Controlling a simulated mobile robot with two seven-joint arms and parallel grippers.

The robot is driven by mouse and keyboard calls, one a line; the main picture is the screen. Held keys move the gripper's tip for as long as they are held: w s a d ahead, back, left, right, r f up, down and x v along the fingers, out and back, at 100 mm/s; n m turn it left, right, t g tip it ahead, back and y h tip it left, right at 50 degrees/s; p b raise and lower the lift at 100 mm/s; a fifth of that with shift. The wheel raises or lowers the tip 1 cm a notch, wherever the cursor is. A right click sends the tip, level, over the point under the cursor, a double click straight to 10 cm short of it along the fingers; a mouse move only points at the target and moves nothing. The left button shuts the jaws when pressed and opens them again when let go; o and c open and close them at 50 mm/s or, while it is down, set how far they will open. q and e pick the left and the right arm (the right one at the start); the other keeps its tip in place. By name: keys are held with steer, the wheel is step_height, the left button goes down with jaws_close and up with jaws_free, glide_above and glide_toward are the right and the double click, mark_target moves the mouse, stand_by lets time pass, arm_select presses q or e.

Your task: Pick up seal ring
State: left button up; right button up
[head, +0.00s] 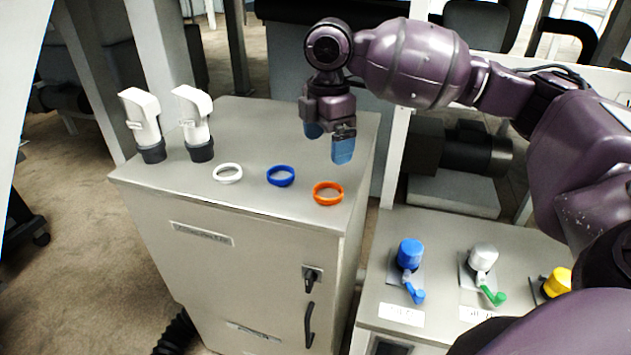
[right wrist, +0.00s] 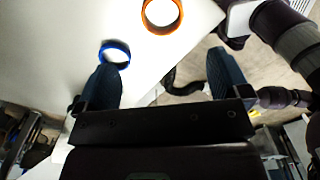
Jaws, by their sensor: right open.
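Three seal rings lie flat in a row on top of the grey cabinet (head: 250,118): a white ring (head: 228,180), a blue ring (head: 268,176) and an orange ring (head: 328,203) near the right front corner. My right gripper (head: 328,146) is open and empty, above the cabinet top behind the orange ring. In the right wrist view the blue fingers stand apart, with the orange ring (right wrist: 148,26) beyond them near the top and the blue ring (right wrist: 128,52) close to the left finger. The white ring is not seen there. My left gripper is not in view.
A lower bench at right holds a blue valve (head: 410,253), a silver valve (head: 483,257) and a yellow one (head: 558,281). The cabinet front has a black handle (head: 309,325).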

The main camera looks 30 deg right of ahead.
glide_above(329, 196)
steer(key=f, duration=0.4)
steer(key=shift+a+f, duration=0.2)
steer(key=shift+f, duration=0.9)
steer(key=f, duration=0.3)
steer(key=f+b, duration=0.1)
steer(key=shift+d+f, duration=0.15)
steer(key=shift+d, duration=0.1)
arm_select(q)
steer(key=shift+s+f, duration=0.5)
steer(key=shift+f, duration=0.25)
arm_select(e)
steer(key=shift+c, duration=0.3)
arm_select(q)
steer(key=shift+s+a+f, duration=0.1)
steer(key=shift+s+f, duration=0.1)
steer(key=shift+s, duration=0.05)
arm_select(e)
steer(key=c, duration=0.9)
